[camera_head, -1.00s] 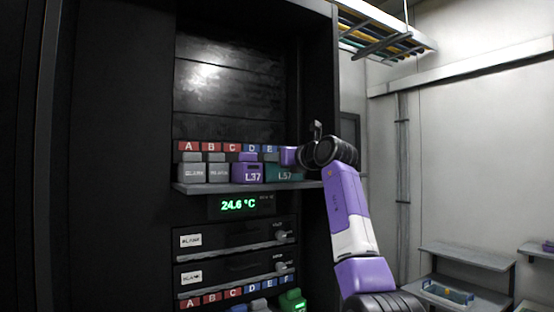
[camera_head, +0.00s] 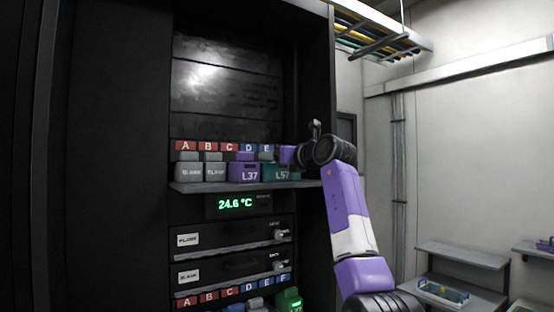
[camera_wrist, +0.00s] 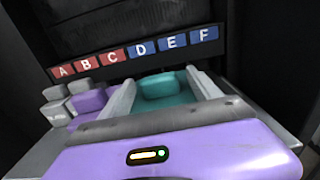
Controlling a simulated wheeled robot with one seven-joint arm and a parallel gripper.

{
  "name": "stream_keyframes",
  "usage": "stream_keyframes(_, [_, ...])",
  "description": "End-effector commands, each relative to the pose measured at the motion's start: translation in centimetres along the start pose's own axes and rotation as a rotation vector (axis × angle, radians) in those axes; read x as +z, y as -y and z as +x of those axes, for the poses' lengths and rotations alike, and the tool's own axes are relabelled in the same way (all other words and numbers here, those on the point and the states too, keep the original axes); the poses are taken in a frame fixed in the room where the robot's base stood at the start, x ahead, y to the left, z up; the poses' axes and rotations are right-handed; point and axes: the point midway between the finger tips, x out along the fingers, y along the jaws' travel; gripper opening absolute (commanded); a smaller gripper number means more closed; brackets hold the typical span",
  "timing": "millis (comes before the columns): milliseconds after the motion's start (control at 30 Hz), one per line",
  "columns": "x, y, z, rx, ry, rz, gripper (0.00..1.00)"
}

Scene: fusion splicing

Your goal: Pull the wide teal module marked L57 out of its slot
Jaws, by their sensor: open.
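The wide teal module marked L57 (camera_head: 281,174) sits on the upper rack shelf, right of the purple L37 module (camera_head: 244,173). My arm comes in from the right, and my gripper (camera_head: 287,157) is at the teal module's upper right. In the wrist view my gripper (camera_wrist: 160,80) is open, with one pale finger on each side of the teal module's raised top (camera_wrist: 163,88). Gaps show between the fingers and that raised top. The gripper body hides the module's near part in the wrist view.
Lettered red and blue tabs (camera_wrist: 135,51) run behind the slots. Grey blank modules (camera_head: 203,172) stand left of L37. The shelf lip (camera_head: 222,187) lies below, above a temperature display (camera_head: 236,205). Rack wall bounds the right side.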

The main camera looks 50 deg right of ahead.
Motion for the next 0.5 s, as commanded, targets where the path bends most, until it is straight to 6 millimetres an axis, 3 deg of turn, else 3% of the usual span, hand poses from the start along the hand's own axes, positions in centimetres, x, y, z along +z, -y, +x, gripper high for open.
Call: stream_keyframes(500, [-0.2,0.1,-6.9,-0.001,0.001,-0.001,0.73])
